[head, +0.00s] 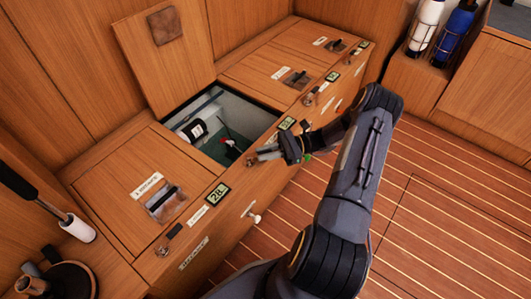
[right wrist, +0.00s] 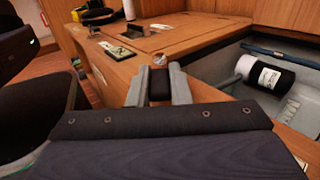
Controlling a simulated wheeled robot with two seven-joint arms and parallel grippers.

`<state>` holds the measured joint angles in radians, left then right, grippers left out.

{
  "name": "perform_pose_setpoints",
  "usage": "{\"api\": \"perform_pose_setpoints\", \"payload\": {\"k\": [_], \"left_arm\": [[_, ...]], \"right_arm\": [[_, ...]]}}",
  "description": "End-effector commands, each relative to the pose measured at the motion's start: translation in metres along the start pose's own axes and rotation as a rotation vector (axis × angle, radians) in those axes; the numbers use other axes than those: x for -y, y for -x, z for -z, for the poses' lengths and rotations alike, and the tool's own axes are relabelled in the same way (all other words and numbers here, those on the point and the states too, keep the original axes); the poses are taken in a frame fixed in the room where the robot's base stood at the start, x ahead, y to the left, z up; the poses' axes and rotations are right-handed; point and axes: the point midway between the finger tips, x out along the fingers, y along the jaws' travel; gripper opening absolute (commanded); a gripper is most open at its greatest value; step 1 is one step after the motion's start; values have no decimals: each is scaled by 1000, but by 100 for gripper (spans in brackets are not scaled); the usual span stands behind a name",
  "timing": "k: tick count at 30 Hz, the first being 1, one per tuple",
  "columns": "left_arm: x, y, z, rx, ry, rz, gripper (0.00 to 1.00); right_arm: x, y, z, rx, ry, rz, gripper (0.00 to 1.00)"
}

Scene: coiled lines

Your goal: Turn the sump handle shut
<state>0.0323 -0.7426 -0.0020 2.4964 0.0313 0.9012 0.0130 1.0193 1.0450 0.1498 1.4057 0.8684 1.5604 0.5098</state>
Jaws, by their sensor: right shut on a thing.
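My right gripper (head: 268,154) reaches in from the lower right to the front edge of the locker top, beside an open hatch. In the right wrist view its two grey fingers (right wrist: 160,88) are closed on either side of a dark handle (right wrist: 159,86). A round metal pivot (right wrist: 158,60) shows just past the fingertips. In the head view the end of this handle (head: 250,161) shows at the fingertips; the rest is hidden by the gripper. I cannot read a label that names it as the sump handle. My left gripper is not in view.
Similar handles (head: 162,251) and green displays (head: 217,194) line the locker edge. A white knob (head: 254,218) sticks out of the front. The striped floor at right is clear.

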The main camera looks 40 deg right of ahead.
Motion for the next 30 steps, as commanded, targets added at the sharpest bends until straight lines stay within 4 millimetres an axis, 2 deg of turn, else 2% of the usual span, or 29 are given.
{"api": "perform_pose_setpoints", "payload": {"k": [4,5,9,20,30], "left_arm": [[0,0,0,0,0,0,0],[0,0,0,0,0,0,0],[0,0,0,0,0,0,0],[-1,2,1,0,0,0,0],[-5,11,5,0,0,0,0]], "right_arm": [[0,0,0,4,-1,0,0],[0,0,0,4,-1,0,21],[0,0,0,3,0,1,39],[0,5,-1,1,1,3,40],[0,59,0,1,0,3,40]]}}
